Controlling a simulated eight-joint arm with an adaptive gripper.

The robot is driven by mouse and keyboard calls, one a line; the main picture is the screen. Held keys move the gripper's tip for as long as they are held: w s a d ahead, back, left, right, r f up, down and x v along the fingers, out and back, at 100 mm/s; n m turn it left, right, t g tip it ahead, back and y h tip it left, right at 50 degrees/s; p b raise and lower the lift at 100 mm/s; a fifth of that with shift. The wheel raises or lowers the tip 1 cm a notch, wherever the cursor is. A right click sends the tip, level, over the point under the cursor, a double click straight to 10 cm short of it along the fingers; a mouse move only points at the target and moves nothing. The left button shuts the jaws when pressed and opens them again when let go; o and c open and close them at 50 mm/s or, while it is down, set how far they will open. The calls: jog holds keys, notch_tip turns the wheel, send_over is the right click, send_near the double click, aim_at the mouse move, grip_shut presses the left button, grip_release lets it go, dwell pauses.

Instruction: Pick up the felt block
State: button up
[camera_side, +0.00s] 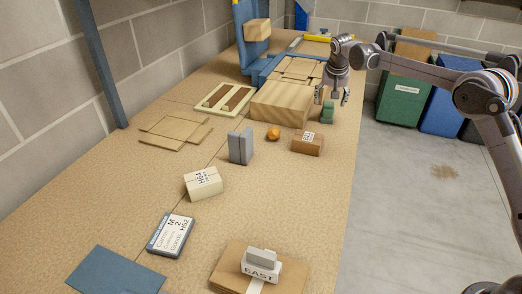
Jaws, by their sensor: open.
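A small green block (327,112), which may be the felt block, stands near the right edge of the worktop; its material is too small to tell. My gripper (332,97) points down just above it, with its fingers apart and nothing visible between them. I cannot tell from this view whether the fingertips reach beside the block's top. Other block-like things are a grey upright pair (241,147) mid-table and a grey block (262,256) on the white EAST box (261,271).
A large wooden box (281,104) stands left of the green block. An orange ball (273,134) and a brown labelled box (307,144) are nearer. A cream box (203,183) and flat cardboard (175,130) lie left. The worktop's right edge drops to the floor.

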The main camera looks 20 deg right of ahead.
aim_at(329, 106)
jog(key=shift+s+a+x, duration=0.15)
jog(key=shift+x, duration=1.35)
jog(key=shift+s+a+x, duration=0.1)
jog(key=shift+x, duration=1.35)
jog(key=shift+f, duration=0.1)
jog(key=c, duration=1.3)
